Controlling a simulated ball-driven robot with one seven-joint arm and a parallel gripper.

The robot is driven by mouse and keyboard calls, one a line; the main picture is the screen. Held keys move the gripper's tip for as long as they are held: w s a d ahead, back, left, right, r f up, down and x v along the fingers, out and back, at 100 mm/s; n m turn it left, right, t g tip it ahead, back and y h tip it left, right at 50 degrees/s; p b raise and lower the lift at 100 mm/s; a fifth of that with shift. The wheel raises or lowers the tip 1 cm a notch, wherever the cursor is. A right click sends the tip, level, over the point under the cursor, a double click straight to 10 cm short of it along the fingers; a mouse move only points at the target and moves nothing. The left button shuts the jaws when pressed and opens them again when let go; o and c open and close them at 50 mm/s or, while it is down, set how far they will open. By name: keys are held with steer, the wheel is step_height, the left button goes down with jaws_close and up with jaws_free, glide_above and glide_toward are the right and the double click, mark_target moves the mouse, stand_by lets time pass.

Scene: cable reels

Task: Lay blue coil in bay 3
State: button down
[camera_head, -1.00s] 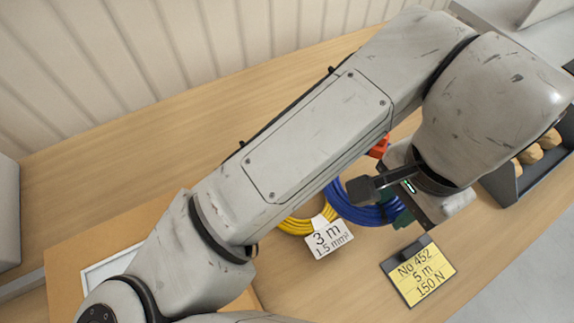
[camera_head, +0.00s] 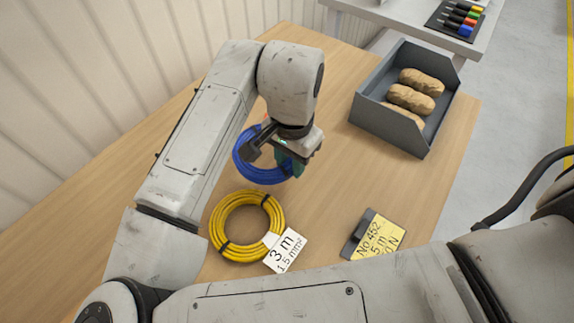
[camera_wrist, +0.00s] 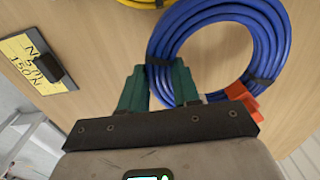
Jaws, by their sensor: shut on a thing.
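The blue coil (camera_head: 256,176) is a ring of blue cable with dark ties and an orange-red tag (camera_wrist: 243,97). It fills the upper right of the wrist view (camera_wrist: 164,42). My gripper (camera_head: 290,160) has green fingers (camera_wrist: 158,88) shut on the near edge of the coil's ring. The arm's end hides part of the coil in the head view. I cannot tell whether the coil is clear of the table. No bay marked 3 can be made out in these views.
A yellow coil (camera_head: 222,238) with a white "3 m" tag (camera_head: 286,251) lies on the wooden table (camera_head: 325,200) just in front. A grey bin (camera_head: 397,130) with several brown items is at the back right.

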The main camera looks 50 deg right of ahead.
steer(key=shift+w+d+f, duration=0.35)
steer(key=shift+w+f, duration=0.2)
steer(key=shift+f, duration=0.15)
steer(key=shift+w+d+f, duration=0.1)
steer(key=shift+w+f, duration=0.1)
steer(key=shift+f, duration=1.6)
steer(key=shift+f, duration=0.15)
steer(key=c, duration=0.8)
jaws_free()
